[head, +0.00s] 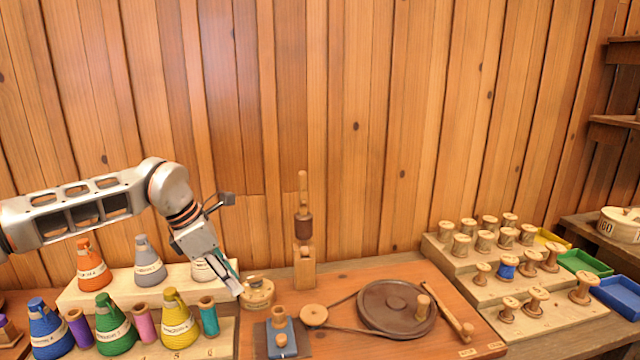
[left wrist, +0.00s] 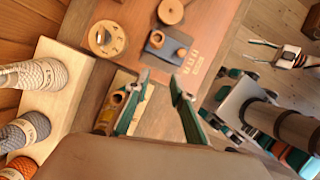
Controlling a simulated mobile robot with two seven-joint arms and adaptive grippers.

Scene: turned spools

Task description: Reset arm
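My left gripper (head: 230,282) hangs above the right end of the thread stand, beside the round wooden dial (head: 257,292). In the left wrist view my left gripper (left wrist: 162,80) has its two fingers apart with nothing held between them. A wooden-topped tube (left wrist: 118,102) shows beside and behind one finger. My right gripper (left wrist: 250,54) shows only in the left wrist view, at the right edge; its two thin fingers are apart and nothing shows between them.
Thread cones, including a green one (head: 115,325), and small spools crowd the stepped stand (head: 190,272) at left. A winder with a dark wheel (head: 397,308) and upright post (head: 304,262) stands mid-bench. A spool rack (head: 545,315) and bins are right. Air above the winder is clear.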

